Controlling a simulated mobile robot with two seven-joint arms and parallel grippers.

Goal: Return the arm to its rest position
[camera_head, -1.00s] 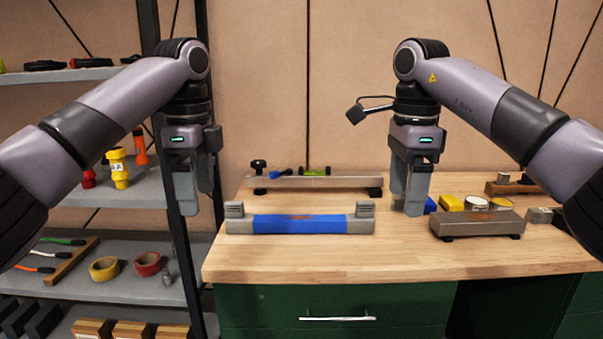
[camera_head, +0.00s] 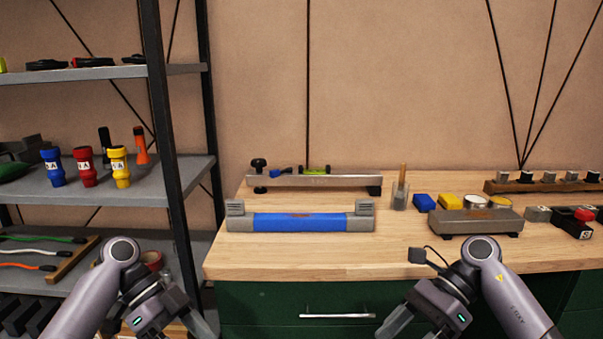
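My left gripper (camera_head: 192,328) is low at the lower left, in front of the shelf rack and below the tabletop level in the picture. My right gripper (camera_head: 392,330) is low at the lower right, in front of the green cabinet under the bench. Both grippers point down and toward the middle. Their fingertips are at or past the bottom edge of the picture, so I cannot tell whether they are open or shut. I see nothing held in either one.
The wooden workbench (camera_head: 290,262) carries a blue and grey bar (camera_head: 300,222), a metal rail (camera_head: 318,181), a glass cup (camera_head: 400,196), blue and yellow blocks and a grey fixture (camera_head: 470,222). The shelf rack (camera_head: 120,190) at left holds blue, red and yellow cylinders. The bench front is clear.

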